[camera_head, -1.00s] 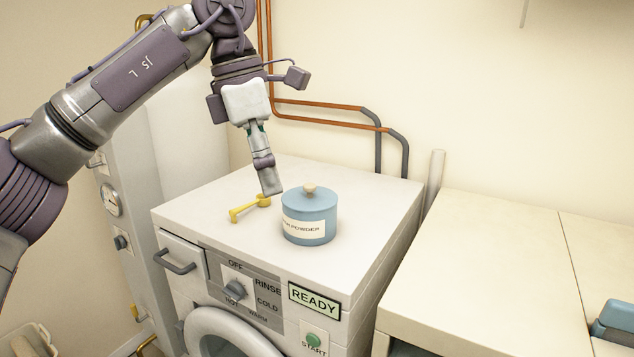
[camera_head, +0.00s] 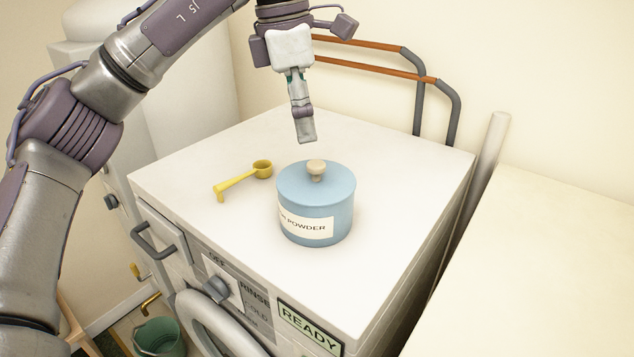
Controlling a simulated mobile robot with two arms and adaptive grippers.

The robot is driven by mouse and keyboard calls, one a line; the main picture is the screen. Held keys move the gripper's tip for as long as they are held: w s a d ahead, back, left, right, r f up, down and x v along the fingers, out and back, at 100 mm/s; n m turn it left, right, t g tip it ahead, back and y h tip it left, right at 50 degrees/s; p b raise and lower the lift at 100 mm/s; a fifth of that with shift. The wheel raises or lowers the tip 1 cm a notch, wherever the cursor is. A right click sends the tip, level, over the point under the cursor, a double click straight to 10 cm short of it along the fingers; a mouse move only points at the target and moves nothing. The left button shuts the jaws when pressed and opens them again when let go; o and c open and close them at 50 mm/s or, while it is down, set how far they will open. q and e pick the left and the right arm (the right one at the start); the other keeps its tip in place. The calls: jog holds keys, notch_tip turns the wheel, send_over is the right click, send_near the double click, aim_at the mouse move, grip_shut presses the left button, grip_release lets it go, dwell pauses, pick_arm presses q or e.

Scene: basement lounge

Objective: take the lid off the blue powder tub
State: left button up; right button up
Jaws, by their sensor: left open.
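The blue powder tub (camera_head: 329,223) stands upright on top of the white washing machine (camera_head: 205,180), with a label reading "POWDER" on its front. Its blue lid (camera_head: 297,182) is on, with a beige knob (camera_head: 316,168) in the middle. My left gripper (camera_head: 306,138) points down just above and slightly left of the knob, apart from it. It is open and empty; it shows edge-on, so the gap between its fingers is hard to see. My right gripper is not in view.
A yellow scoop (camera_head: 240,180) lies on the machine top left of the tub. Copper pipes with grey ends (camera_head: 420,75) run along the wall behind. A cream-coloured counter (camera_head: 540,260) is at the right. A green bucket (camera_head: 160,337) stands on the floor at the lower left.

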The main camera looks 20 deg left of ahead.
aim_at(316, 163)
pick_arm(q)
jog(key=f, duration=0.3)
jog(key=shift+w+d, duration=0.2)
jog(key=shift+w, duration=0.1)
jog(key=shift+d+f, duration=0.1)
jog(key=shift+f, duration=0.1)
jog(key=f, duration=0.1)
jog(key=d+f+p, duration=0.1)
jog(key=f, duration=0.1)
jog(key=shift+f, duration=0.75)
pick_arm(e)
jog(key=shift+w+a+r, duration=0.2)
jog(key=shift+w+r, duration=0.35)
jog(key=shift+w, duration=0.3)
pick_arm(q)
jog(key=shift+c, duration=1.1)
grip_shut()
jog(key=shift+r, duration=0.1)
